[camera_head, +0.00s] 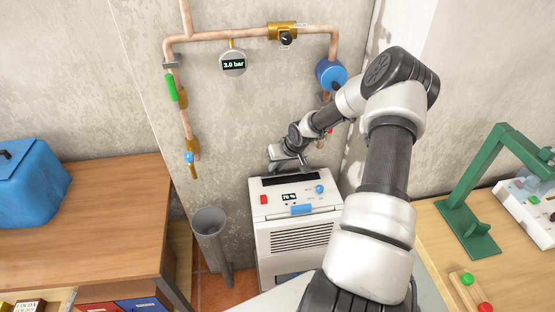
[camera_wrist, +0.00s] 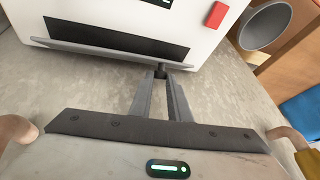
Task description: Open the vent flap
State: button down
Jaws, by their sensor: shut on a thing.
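The white dehumidifier (camera_head: 296,222) stands on the floor against the wall, with a display reading about 70 %. The dark vent slot (camera_head: 289,181) in its top is uncovered, and it shows black in the wrist view (camera_wrist: 115,37). The grey vent flap (camera_wrist: 100,53) stands tilted up along the slot's wall-side edge. My gripper (camera_wrist: 161,73) is shut on the flap's small dark tab (camera_wrist: 160,69) at the edge. In the head view my gripper (camera_head: 290,166) is just above the back of the top, and it hides part of the flap there.
Copper pipes with a gauge (camera_head: 233,63) and valves run on the wall behind. A grey tube-like bin (camera_head: 211,240) stands left of the dehumidifier. Wooden tables flank it; the left one holds a blue box (camera_head: 30,185), the right one a green stand (camera_head: 470,205).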

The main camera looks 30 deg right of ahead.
jog(key=shift+w+g, duration=0.3)
jog(key=shift+g, duration=0.1)
dwell(0.3)
jog(key=c, duration=1.7)
grip_release()
jog(key=shift+o, duration=0.2)
jog(key=shift+r, duration=0.1)
jog(key=v, duration=1.7)
jog(key=shift+w+d+r, duration=0.2)
jog(key=shift+d+r, duration=0.05)
jog(key=shift+d, duration=0.05)
